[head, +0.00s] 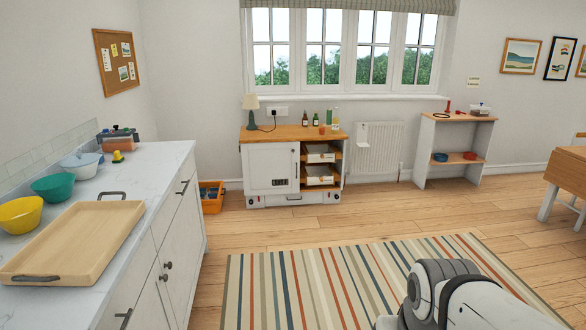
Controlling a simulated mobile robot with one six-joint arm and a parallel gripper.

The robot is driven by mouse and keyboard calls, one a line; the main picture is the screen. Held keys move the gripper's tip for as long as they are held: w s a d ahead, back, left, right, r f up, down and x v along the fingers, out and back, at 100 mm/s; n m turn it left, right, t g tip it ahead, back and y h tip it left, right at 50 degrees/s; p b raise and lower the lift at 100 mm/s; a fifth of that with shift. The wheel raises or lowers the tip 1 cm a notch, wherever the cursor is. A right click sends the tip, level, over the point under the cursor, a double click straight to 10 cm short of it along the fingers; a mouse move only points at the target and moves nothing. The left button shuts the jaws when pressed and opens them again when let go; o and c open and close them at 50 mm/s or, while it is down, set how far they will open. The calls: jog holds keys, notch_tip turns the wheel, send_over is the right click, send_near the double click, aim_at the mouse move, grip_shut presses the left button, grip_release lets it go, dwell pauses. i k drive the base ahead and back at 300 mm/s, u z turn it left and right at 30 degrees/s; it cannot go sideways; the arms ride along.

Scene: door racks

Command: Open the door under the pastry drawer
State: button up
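A white counter (150,175) runs along the left side. Its front has drawers with dark bar handles (182,187) and shut doors with round dark knobs (167,265) below. A small white cabinet (258,208) with a wooden top stands under the window. Its left door (271,168) is shut and carries a dark label; its right side shows open shelves with white boxes. A low drawer front (294,199) is at its base. No drawer label is readable, so I cannot tell which is the pastry drawer. My gripper is out of view; only my arm shows at the lower right.
A striped rug (330,285) covers the floor ahead. An orange crate (211,197) sits left of the small cabinet. An open shelf unit (455,130) stands at the back right, and a wooden table (565,168) at the right edge. The wooden floor (400,215) between is clear.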

aim_at(181, 254)
jog(key=u, duration=0.05)
jog(key=i, duration=1.15)
jog(key=u, duration=1.35)
jog(key=k, duration=0.6)
jog(key=z, duration=0.5)
jog(key=i, duration=1.6)
jog(key=u, duration=0.2)
